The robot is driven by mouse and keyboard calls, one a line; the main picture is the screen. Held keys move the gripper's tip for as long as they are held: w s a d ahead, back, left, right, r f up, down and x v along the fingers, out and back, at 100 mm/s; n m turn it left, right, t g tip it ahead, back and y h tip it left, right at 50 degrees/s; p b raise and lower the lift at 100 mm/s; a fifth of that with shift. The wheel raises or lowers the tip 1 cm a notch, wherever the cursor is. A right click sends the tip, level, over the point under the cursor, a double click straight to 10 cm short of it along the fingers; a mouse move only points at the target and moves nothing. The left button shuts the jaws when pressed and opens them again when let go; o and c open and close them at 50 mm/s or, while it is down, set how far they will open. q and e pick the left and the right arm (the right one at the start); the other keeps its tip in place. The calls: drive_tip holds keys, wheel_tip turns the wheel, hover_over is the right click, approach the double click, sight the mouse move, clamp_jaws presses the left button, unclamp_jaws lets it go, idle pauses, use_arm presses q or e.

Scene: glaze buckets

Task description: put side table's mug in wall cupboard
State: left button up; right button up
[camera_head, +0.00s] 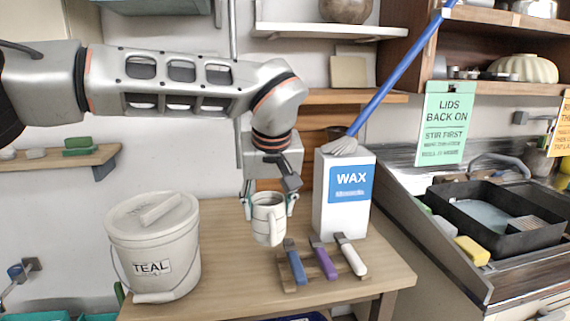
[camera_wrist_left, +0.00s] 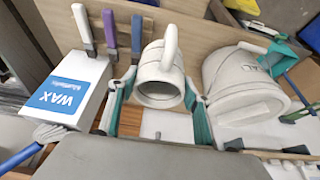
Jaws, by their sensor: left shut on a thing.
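A pale grey-white mug (camera_head: 268,218) with a handle is between the teal-tipped fingers of my left gripper (camera_head: 270,203). The gripper points down over the wooden side table (camera_head: 225,270) and is shut on the mug. The mug is upright; I cannot tell whether its base touches the table. In the left wrist view the mug (camera_wrist_left: 158,92) sits between both fingers, its handle clear of them. An open wooden cupboard (camera_head: 425,65) with shelves hangs on the wall at the top right; whether this is the task's cupboard is unclear. My right gripper is not in view.
A lidded TEAL bucket (camera_head: 152,245) stands left of the mug. A white WAX box (camera_head: 345,215) stands close on its right, with a blue pole (camera_head: 395,75) rising above. Coloured-handled tools (camera_head: 323,260) lie in front. A sink counter (camera_head: 445,235) is at the right.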

use_arm(q)
drive_tip(key=s+a+f+m, duration=0.1)
drive_tip(key=s+a+f, duration=0.55)
drive_tip(key=a, duration=0.45)
drive_tip(key=s+a+f+m, duration=0.1)
drive_tip(key=s+a+f, duration=0.5)
drive_tip(key=a, duration=0.4)
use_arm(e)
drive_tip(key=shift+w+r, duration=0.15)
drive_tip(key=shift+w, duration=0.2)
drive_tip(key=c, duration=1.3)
use_arm(q)
wheel_tip(320, 180, down, 9)
drive_tip(key=s, duration=0.1)
drive_tip(key=shift+s+h, duration=0.35)
drive_tip(key=shift+h, duration=0.05)
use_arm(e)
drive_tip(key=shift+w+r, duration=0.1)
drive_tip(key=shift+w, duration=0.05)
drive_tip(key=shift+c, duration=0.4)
